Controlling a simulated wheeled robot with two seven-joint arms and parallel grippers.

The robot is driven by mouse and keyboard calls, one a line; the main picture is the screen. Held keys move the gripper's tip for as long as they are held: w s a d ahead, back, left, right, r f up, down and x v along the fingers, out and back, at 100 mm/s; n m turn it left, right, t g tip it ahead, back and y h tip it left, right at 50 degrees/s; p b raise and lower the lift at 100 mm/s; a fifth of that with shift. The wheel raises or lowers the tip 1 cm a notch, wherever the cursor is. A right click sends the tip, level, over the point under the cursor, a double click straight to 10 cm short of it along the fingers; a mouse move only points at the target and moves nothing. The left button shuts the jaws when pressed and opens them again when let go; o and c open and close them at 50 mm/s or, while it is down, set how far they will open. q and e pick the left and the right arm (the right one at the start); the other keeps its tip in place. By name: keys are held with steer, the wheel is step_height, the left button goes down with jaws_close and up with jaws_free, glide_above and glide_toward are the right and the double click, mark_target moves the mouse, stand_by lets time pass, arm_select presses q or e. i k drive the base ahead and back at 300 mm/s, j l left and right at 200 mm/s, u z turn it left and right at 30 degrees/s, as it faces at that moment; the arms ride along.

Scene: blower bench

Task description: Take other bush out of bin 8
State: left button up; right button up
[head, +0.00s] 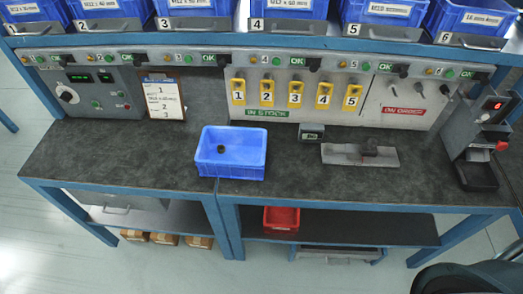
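A blue open bin (206,172) stands on the dark bench top, left of the middle. A small dark round part (220,148), perhaps a bush, lies inside it near the centre. It is too small to make out in detail. No number shows on this bin. Blue bins stand in a row on the shelf above, with labels 1 to 6 below them; no label 8 is in view. Neither of my grippers is in view.
A grey metal plate with a dark block (362,155) lies right of the bin, near a small display box (311,132). A grey device with a red display (482,140) stands at the right end. A red bin (281,218) sits below. The left bench top is clear.

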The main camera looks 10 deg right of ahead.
mark_target(220, 146)
steer(key=i+j+z, duration=0.1)
steer(key=j+z, duration=0.9)
steer(key=j, duration=0.55)
steer(key=k+j+z, duration=0.1)
steer(key=j, duration=0.45)
steer(key=j+z, duration=0.1)
steer(key=j, duration=0.45)
steer(key=k+j, duration=0.15)
steer(key=j, duration=0.4)
